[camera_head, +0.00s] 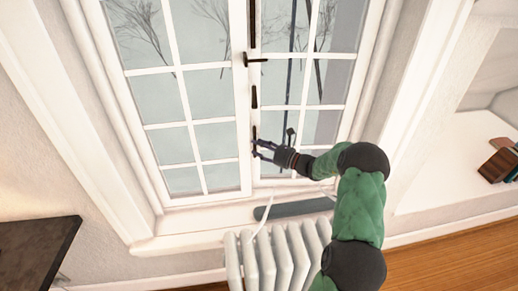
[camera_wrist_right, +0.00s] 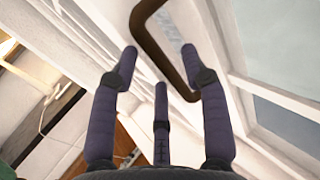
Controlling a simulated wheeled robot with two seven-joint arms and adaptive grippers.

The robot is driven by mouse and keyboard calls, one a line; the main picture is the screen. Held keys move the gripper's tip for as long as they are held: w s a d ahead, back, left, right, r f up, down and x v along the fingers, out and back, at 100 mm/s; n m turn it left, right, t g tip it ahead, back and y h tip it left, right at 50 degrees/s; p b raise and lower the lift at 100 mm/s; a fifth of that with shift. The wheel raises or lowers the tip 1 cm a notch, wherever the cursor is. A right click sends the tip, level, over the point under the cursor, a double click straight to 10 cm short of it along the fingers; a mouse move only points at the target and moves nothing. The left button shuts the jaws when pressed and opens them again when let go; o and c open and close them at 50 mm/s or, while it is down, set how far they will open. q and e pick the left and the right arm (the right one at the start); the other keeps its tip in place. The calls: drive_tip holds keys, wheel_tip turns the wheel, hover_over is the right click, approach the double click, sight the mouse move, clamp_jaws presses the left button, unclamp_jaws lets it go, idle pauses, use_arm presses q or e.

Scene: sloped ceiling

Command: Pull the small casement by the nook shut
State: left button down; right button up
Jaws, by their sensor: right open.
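The white casement window has a left leaf (camera_head: 193,122) and a right leaf (camera_head: 310,122), each with several panes. They meet near a middle post with dark fittings and a dark lever (camera_head: 257,60). I cannot tell how far either leaf is ajar. My right gripper (camera_head: 256,148) is open at the lower part of the meeting edge, by a dark handle (camera_head: 254,132). In the right wrist view a brown looped handle (camera_wrist_right: 158,56) passes between the spread fingertips. The fingers do not close on it, and I cannot tell whether they touch it. My left gripper is out of view.
A white radiator (camera_head: 275,255) stands below the sill (camera_head: 190,238), close under my right arm. A dark tabletop (camera_head: 35,250) is at the lower left. Books (camera_head: 497,165) lie on a white ledge (camera_head: 440,165) in the nook at right.

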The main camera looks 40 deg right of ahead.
drive_tip(key=shift+w+a, duration=0.1)
drive_tip(key=shift+w, duration=0.1)
clamp_jaws()
drive_tip(key=s+y+p, duration=0.1)
drive_tip(key=s+a+n, duration=0.1)
drive_tip(key=s, duration=0.1)
drive_tip(key=s+g+y+p, duration=0.1)
drive_tip(key=s, duration=0.1)
drive_tip(key=shift+s+a+f+n+y+p, duration=0.1)
drive_tip(key=shift+a+f+n+y+p, duration=0.05)
drive_tip(key=shift+a+n+y+p, duration=0.2)
drive_tip(key=shift+c, duration=0.7)
unclamp_jaws()
drive_tip(key=shift+o, duration=0.7)
drive_tip(key=shift+s, duration=0.3)
drive_tip(key=shift+w, duration=0.1)
